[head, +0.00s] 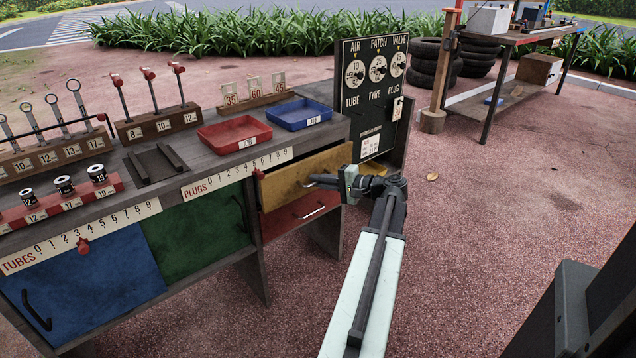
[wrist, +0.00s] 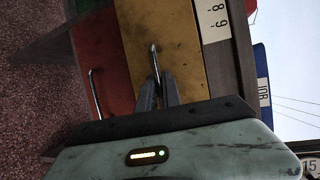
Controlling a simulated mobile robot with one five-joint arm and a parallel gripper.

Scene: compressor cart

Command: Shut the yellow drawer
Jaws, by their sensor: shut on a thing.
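The yellow drawer (head: 290,183) is in the right end of the workbench, under the bench top and above a red drawer (head: 285,222). Its front seems to stand out a little, but how far is hard to tell. My gripper (head: 318,182) is at the drawer front, reaching in from the right. In the wrist view the yellow front (wrist: 175,30) fills the middle, and my gripper's fingers (wrist: 157,92) are closed on its metal bar handle (wrist: 155,62). The fingers hide part of the handle.
The bench top holds a red tray (head: 235,134), a blue tray (head: 300,114) and racks of tools. A black dial board (head: 372,95) stands close behind my gripper. Green (head: 208,232) and blue (head: 85,290) doors are left of the drawers. Open paving lies to the right.

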